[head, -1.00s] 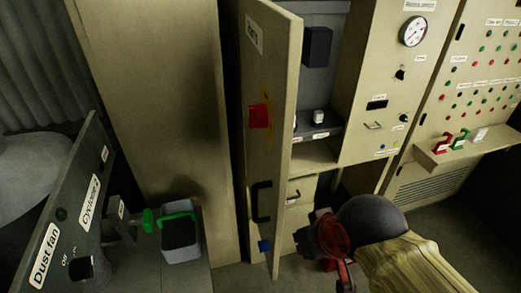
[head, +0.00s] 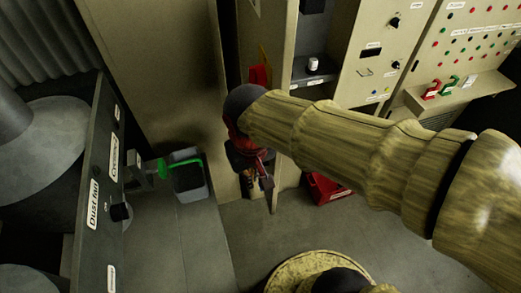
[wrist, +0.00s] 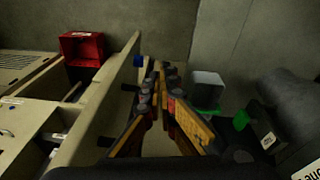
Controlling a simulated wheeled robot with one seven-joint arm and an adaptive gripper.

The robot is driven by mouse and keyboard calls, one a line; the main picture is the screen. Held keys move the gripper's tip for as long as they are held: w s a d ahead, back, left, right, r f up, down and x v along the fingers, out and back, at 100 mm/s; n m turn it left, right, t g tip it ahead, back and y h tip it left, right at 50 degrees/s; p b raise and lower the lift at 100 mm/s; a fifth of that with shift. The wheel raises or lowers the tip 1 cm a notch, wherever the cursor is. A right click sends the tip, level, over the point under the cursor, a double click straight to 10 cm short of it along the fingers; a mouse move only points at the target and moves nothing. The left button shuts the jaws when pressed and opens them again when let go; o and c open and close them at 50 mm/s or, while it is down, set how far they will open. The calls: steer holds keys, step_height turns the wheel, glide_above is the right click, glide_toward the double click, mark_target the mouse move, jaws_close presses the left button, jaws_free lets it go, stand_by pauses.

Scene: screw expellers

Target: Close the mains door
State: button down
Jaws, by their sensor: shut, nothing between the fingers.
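The mains door (head: 276,30) is a tall beige panel standing open from its cabinet, with a red patch on its outer face. My forearm crosses in front of its middle in the head view. My gripper (head: 267,186) is shut and empty, pointing down beside the outer face, low on the door. In the wrist view the door (wrist: 98,108) runs just left of my gripper (wrist: 160,68). A dark handle part and a blue patch (wrist: 138,61) show on that face. I cannot tell whether the fingers touch the door.
The open cabinet shelf (head: 318,77) holds a small white item. A red box (head: 328,190) sits on the floor behind the door. Floor in front is clear.

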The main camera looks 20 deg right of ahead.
steer(key=w+a+r+m+g+h+p, duration=0.3)
steer(key=w+m, duration=0.4)
steer(key=m, duration=1.3)
steer(key=d+f+h+p, duration=0.1)
steer(key=d+f, duration=0.6)
steer(key=f, duration=0.1)
steer(key=shift+s+d+t+p, duration=0.2)
steer(key=shift+d+t+p, duration=0.1)
steer(key=shift+t+p, duration=0.1)
